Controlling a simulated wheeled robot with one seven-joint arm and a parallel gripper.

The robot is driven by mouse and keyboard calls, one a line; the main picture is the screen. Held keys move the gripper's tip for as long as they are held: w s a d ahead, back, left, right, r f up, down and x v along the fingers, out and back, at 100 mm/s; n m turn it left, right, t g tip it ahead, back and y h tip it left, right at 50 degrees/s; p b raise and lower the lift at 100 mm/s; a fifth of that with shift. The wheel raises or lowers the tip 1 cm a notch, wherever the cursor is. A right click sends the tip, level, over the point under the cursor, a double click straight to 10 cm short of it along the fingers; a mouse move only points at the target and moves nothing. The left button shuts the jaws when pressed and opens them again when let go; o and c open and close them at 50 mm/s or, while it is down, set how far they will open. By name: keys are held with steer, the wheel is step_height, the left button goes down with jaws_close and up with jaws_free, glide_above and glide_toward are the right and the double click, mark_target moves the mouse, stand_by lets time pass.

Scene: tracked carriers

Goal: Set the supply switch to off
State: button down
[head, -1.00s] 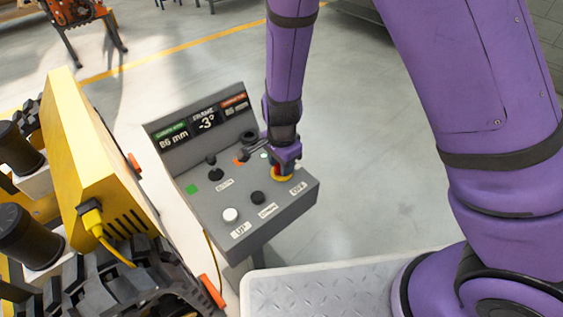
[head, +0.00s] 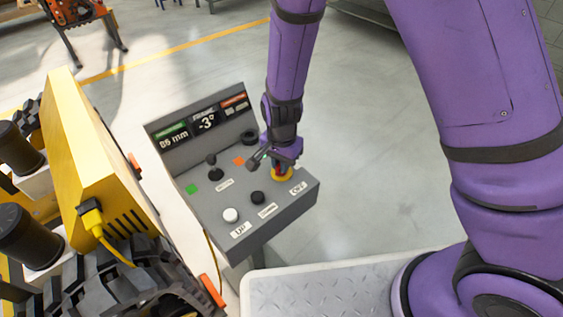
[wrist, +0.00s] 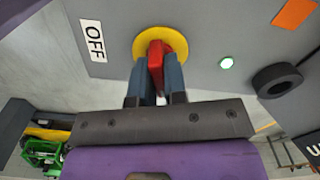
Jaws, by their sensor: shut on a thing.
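The supply switch, a red handle (wrist: 157,58) on a round yellow plate (wrist: 176,35), sits on the sloping top of a grey control console (head: 232,197). It also shows in the head view as a bit of red above the yellow plate (head: 283,178). My gripper (wrist: 157,82) is shut on the red handle, with one blue-grey finger on each side. In the head view my gripper (head: 281,167) comes down onto the console's right part. An OFF label (wrist: 93,41) lies beside the yellow plate. My fingers hide part of the handle, so its exact setting is hard to tell.
White (head: 231,215) and black (head: 257,198) buttons and a small joystick (head: 214,170) share the panel. A yellow tracked machine (head: 95,170) stands close on the left. Floor to the right is clear.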

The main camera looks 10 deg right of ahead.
steer(key=n, duration=1.3)
steer(key=shift+n, duration=0.4)
stand_by(0.3)
steer(key=c, duration=1.2)
jaws_free()
steer(key=shift+o, duration=0.2)
steer(key=shift+r, duration=0.15)
step_height(320, 180, up, 11)
steer(key=shift+f, duration=0.2)
